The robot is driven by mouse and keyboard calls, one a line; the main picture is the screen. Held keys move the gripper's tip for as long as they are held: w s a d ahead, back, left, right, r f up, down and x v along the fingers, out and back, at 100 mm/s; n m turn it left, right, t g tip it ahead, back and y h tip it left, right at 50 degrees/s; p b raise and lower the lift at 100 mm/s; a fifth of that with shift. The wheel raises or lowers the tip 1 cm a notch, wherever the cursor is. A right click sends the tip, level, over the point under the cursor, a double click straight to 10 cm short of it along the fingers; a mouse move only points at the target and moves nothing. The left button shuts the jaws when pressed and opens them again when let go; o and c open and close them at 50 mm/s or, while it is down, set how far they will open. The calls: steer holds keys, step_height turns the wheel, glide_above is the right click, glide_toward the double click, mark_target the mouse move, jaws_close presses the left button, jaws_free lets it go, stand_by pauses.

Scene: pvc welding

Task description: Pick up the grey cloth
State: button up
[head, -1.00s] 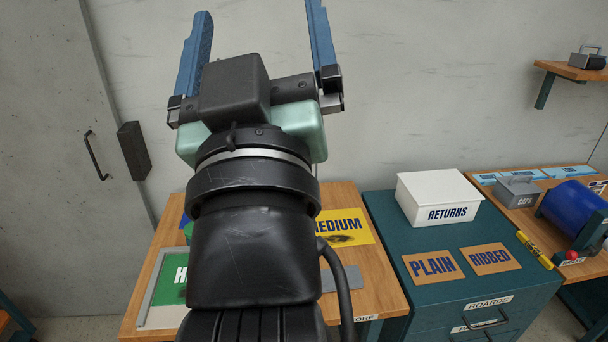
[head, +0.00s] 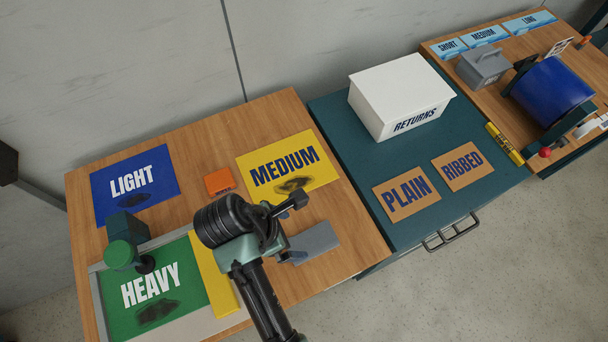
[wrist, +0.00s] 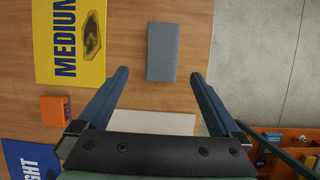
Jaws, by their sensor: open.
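The grey cloth (head: 314,243) is a flat grey rectangle on the wooden table, near its front edge and below the yellow MEDIUM mat. In the wrist view the cloth (wrist: 163,50) lies ahead of my gripper, roughly centred between the fingers' lines. My gripper (wrist: 160,75) is open and empty, with one blue finger on each side. The fingertips appear above the table and near the cloth's closer end; the exact height is unclear. In the head view my arm covers part of the table beside the cloth.
Around it lie the yellow MEDIUM mat (head: 285,163), blue LIGHT mat (head: 135,182), green HEAVY mat (head: 165,285), an orange block (head: 218,182) and a yellow strip (head: 214,275). A green-knobbed tool (head: 125,245) stands at left. A white RETURNS box (head: 395,95) sits on the teal cabinet.

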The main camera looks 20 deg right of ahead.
glide_above(312, 241)
steer(key=a, duration=0.2)
steer(key=f, duration=0.7)
steer(key=shift+s+a, duration=0.1)
steer(key=shift+s, duration=0.2)
steer(key=shift+w+x, duration=0.2)
steer(key=shift+x, duration=2.6)
steer(key=shift+a, duration=0.1)
steer(key=c, duration=1.1)
step_height(312, 241, up, 10)
